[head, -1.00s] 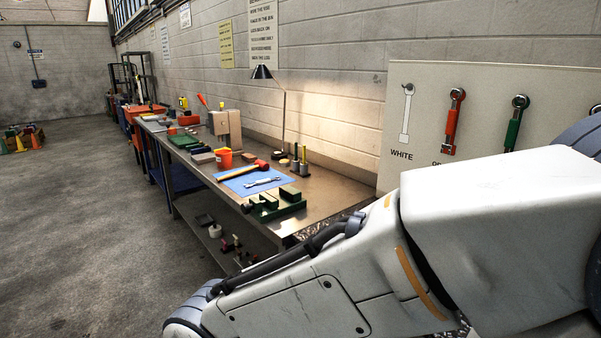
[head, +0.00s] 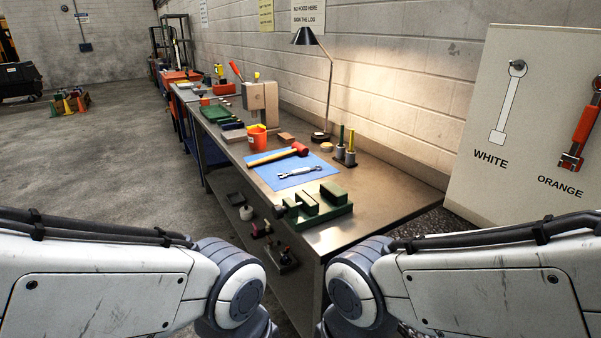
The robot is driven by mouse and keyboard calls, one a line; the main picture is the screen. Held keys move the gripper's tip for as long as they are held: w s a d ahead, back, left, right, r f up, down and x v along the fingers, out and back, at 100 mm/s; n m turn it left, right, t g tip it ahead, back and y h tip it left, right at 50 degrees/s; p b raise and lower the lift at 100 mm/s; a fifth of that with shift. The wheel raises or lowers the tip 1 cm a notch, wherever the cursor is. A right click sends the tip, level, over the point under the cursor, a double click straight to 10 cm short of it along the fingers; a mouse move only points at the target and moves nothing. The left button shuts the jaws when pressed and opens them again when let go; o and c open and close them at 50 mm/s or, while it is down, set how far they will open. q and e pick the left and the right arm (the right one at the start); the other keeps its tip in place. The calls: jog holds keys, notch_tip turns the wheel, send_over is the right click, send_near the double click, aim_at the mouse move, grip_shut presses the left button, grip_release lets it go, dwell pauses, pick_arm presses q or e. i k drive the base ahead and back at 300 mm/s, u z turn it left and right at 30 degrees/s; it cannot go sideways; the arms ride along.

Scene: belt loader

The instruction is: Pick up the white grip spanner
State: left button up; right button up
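A spanner with a pale, white-looking grip (head: 299,172) lies flat on a blue mat (head: 268,173) on the metal workbench. A red-headed hammer with a wooden handle (head: 278,155) lies just behind it on the same mat. On the board at the right, the place labelled WHITE (head: 507,105) shows only a white spanner outline, with a peg at its top. Parts of both my arms fill the lower left and lower right. Neither gripper is in view.
A green vise (head: 318,204) stands at the bench's near end, in front of the mat. An orange cup (head: 257,138), a lamp (head: 308,38) and a holder with upright tools (head: 346,150) stand behind. An orange spanner (head: 583,130) hangs on the board. Open floor lies left.

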aim_at(304, 170)
jog(key=u, duration=0.45)
jog(key=i, duration=0.6)
jog(key=u, duration=0.9)
jog(key=i, duration=1.95)
jog(key=z, duration=1.1)
jog(key=i, duration=0.6)
jog(key=z, duration=0.6)
